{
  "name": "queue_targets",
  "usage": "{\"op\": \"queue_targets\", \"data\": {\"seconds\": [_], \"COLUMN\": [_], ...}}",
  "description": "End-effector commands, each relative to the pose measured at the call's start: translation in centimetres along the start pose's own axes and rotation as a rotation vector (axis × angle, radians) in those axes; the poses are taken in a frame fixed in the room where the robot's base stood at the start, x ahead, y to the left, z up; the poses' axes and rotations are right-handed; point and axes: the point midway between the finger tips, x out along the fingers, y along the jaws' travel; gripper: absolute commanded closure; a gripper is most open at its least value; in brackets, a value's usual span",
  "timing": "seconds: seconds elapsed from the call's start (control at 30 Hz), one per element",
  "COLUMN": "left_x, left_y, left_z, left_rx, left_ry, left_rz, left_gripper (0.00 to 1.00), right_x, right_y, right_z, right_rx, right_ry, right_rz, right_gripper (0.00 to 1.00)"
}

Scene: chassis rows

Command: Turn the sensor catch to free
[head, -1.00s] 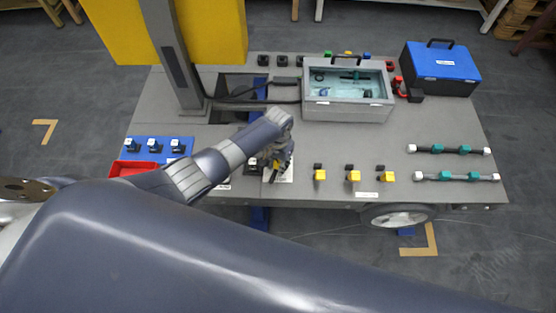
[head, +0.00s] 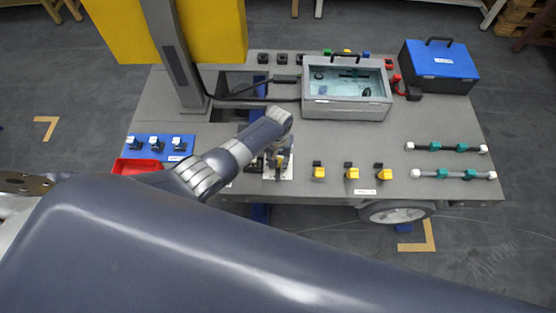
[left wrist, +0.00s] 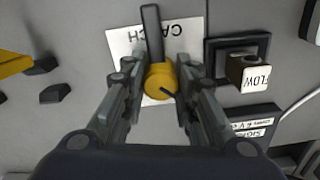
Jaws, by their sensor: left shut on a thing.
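The sensor catch is a yellow round knob (left wrist: 159,84) with a dark lever (left wrist: 152,35), on a white plate marked CATCH (left wrist: 122,42) that reads upside down in the left wrist view. The lever points toward the top of that view, leaning slightly left. My left gripper (left wrist: 160,80) is shut on the knob, one finger on each side. In the head view my left gripper (head: 279,163) is over the white plate (head: 287,174) near the bench's front edge and hides most of the catch. My right gripper is not in view.
A block labelled FLOW (left wrist: 249,72) stands close beside the catch. Several yellow catches (head: 352,173) line the front edge to the right. A glass-topped box (head: 346,112), a blue case (head: 440,66) and a red tray (head: 136,167) stand on the bench.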

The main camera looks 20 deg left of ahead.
Motion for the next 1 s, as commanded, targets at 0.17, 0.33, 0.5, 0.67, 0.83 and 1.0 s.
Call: {"op": "queue_targets", "data": {"seconds": [0.17, 0.33, 0.5, 0.67, 0.83, 1.0], "left_x": [0.0, 0.0, 0.0, -0.2, -1.3, -3.4], "left_y": [0.1, 0.0, 0.0, 0.0, 0.0, 0.0], "left_z": [0.0, 0.0, 0.0, 0.0, -0.1, 0.0], "left_rx": [-0.001, 0.0, 0.0, 0.001, 0.0, 0.002], "left_ry": [0.0, 0.0, 0.0, 0.0, 0.001, 0.003], "left_rz": [0.002, 0.001, 0.001, 0.001, 0.001, 0.002], "left_gripper": [0.97, 0.52, 0.52, 0.52, 0.52, 0.52], "right_x": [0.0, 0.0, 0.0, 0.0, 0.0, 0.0], "right_y": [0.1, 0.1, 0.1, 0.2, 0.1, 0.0], "right_z": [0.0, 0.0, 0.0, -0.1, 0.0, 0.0], "right_rx": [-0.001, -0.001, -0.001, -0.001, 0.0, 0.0], "right_ry": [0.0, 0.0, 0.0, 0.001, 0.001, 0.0], "right_rz": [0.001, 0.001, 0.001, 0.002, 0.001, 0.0], "right_gripper": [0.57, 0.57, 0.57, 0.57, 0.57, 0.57]}}
